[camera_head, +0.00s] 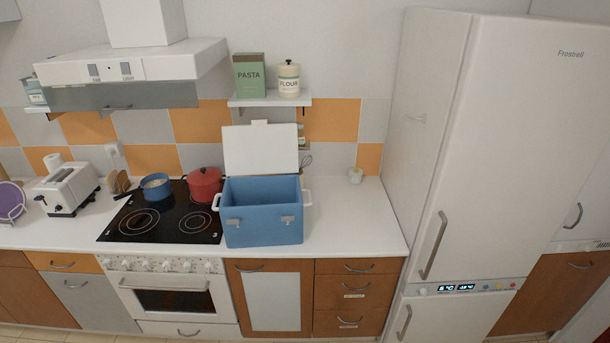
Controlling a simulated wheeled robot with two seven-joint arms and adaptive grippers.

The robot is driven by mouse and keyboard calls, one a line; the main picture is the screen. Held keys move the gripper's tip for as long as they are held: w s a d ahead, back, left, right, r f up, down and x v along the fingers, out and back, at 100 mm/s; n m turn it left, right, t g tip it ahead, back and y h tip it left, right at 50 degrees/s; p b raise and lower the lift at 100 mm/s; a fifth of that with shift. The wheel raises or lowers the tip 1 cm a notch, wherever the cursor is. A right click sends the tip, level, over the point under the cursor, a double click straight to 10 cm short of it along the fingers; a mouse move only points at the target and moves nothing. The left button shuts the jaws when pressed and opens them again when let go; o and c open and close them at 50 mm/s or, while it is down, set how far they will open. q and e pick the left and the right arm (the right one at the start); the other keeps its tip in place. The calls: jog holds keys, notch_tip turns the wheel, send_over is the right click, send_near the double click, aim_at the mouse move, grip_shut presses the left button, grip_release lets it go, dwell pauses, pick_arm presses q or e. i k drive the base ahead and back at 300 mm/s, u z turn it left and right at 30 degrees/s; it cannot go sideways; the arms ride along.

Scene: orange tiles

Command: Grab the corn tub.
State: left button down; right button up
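I cannot make out a corn tub in the head view. A blue cooler box (262,228) stands on the white counter with its white lid (261,149) open and tilted up at the back. The inside of the box is mostly hidden by its front wall, so I cannot tell what it holds. Neither of my grippers is in view.
A black hob (165,226) with a blue pot (156,188) and a red pot (204,187) is left of the box. A tall white fridge (470,150) stands right. The counter right of the box is clear.

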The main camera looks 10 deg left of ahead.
aim_at(353, 178)
jog(key=z, duration=0.6)
jog(key=k, duration=0.1)
jog(key=u, duration=1.15)
jog(key=i, duration=0.75)
jog(key=z, duration=0.75)
